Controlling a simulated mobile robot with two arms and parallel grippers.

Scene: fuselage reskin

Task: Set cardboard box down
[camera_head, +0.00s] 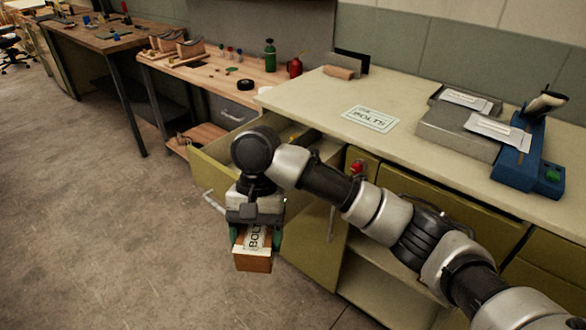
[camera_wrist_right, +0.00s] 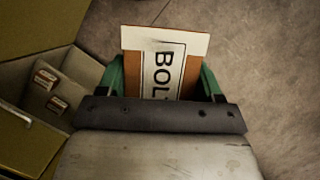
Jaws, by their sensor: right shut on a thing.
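The cardboard box (camera_head: 254,262) is small and brown, with a white label reading "BOL", the rest hidden. My right gripper (camera_head: 256,238) is shut on it and holds it in the air over the floor, in front of the open drawer. In the right wrist view the box (camera_wrist_right: 190,75) sits between the green fingers of my right gripper (camera_wrist_right: 163,82). A white card marked "BOLTS" (camera_head: 370,119) lies on the counter. My left gripper is not in view.
The pale counter (camera_head: 320,98) has bare room around the card. Grey trays (camera_head: 458,132) and a blue device (camera_head: 530,160) stand at its right. The open drawer (camera_head: 212,165) holds small boxes (camera_wrist_right: 46,78). A wooden workbench (camera_head: 215,75) with tools stands further left.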

